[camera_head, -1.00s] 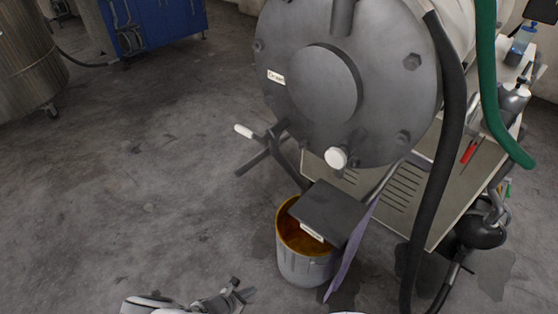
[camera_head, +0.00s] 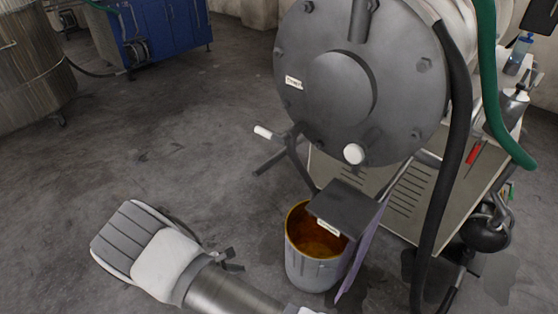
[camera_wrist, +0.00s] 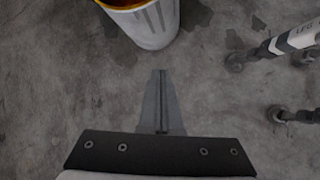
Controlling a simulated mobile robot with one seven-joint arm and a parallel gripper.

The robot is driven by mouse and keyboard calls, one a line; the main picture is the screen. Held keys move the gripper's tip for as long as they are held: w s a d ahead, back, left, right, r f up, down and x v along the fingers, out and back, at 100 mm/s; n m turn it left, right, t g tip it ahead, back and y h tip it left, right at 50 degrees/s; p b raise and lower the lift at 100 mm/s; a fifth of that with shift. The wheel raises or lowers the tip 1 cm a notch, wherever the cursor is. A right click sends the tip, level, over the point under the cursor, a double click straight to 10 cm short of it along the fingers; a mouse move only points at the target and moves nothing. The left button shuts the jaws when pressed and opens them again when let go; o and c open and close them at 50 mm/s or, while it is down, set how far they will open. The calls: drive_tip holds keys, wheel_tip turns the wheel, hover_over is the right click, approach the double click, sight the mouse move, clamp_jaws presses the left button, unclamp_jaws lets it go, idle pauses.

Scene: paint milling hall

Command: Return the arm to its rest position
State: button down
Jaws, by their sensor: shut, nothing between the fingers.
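My gripper shows in the wrist view (camera_wrist: 161,88) with its two grey fingers together and nothing between them. Below the fingers is bare concrete floor. In the head view my gripper (camera_head: 232,260) is partly hidden behind my arm at the bottom, left of the grey bucket (camera_head: 312,268). The bucket stands on the floor with amber-brown liquid in it; its lower side also shows at the top of the wrist view (camera_wrist: 157,25). My gripper is apart from it.
A large grey mill drum (camera_head: 350,85) with a white-tipped lever (camera_head: 263,132) stands above the bucket. A dark plate (camera_head: 343,208) juts over the bucket. A black hose (camera_head: 450,150) hangs at right.

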drive_tip(key=w+d+r+m+g+y, duration=0.1)
drive_tip(key=w+d+r+m, duration=0.15)
drive_tip(key=r, duration=0.65)
drive_tip(key=w+d+r+m+g+y, duration=0.1)
drive_tip(key=d+r+m, duration=0.3)
drive_tip(key=r, duration=0.6)
drive_tip(key=w+d+r+m+y, duration=0.1)
drive_tip(key=d+r+m, duration=0.25)
drive_tip(key=r, duration=0.55)
drive_tip(key=s+d+r+m+t+y, duration=0.1)
drive_tip(key=s+d+r+m, duration=0.4)
drive_tip(key=r, duration=0.4)
drive_tip(key=s+d+r+m+y, duration=0.15)
drive_tip(key=s+d+r, duration=0.25)
drive_tip(key=d+r, duration=0.4)
drive_tip(key=s+d+r+m+t, duration=0.25)
drive_tip(key=s+r+m, duration=0.2)
drive_tip(key=s, duration=0.45)
wheel_tip(320, 180, down, 11)
drive_tip(key=b, duration=1)
wheel_tip(320, 180, up, 24)
drive_tip(key=p, duration=2.4)
drive_tip(key=shift+s+d+r, duration=0.2)
drive_tip(key=shift+d, duration=0.2)
drive_tip(key=shift+g, duration=0.25)
